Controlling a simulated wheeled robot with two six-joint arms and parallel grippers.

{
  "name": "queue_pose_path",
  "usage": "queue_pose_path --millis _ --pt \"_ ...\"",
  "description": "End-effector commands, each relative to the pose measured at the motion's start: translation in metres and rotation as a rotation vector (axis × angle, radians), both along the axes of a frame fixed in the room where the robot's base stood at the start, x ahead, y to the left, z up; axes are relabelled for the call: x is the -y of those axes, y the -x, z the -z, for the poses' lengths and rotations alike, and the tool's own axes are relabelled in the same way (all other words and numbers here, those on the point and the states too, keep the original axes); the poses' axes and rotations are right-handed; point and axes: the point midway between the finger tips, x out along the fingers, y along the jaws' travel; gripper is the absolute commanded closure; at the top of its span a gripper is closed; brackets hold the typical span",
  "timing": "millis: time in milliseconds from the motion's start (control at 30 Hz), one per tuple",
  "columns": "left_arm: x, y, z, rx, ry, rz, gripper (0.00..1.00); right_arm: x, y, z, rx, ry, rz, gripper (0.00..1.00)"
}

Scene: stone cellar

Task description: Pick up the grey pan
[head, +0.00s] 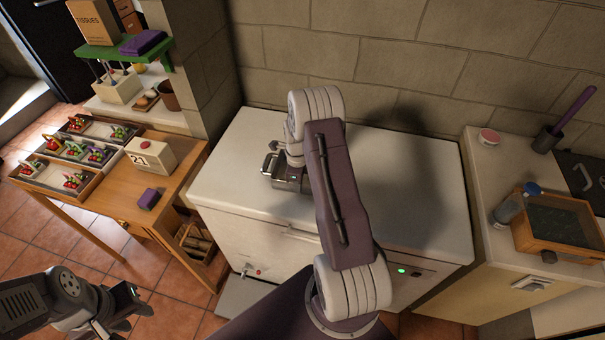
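I cannot make out a grey pan for certain in the head view. My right arm reaches across the white chest freezer (411,190), and my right gripper (275,182) points down close above its lid, left of the middle. My arm hides part of that gripper and the lid behind it. I cannot tell whether its fingers are apart or hold anything. My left gripper (137,317) is low at the left, over the tiled floor and away from the freezer. It looks open and empty.
At the right, a counter (490,170) bears a bottle (510,208) and a wooden-framed box (560,245). The freezer lid's right part is clear.

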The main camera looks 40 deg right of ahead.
Motion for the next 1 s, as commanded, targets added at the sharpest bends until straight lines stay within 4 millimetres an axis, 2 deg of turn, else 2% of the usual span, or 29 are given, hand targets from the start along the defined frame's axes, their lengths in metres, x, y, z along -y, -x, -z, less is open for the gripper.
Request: queue_pose_path --millis 467,567,700,1000 --pt "0.000 0.000 0.002 0.000 0.000 0.000 0.64 0.000 -0.001 -0.006 0.002 0.001 0.000 1.00" --pt "0.000 0.000 0.005 0.000 0.000 0.000 0.64 0.001 -0.001 -0.018 0.004 0.002 0.000 1.00" --pt "0.000 0.000 0.010 0.000 0.000 0.000 0.64 -0.001 -0.001 -0.043 0.006 0.003 -0.001 1.00" --pt "0.000 0.000 0.022 0.000 0.000 0.000 0.64 -0.059 0.042 -0.083 0.004 0.002 -0.004 1.00"
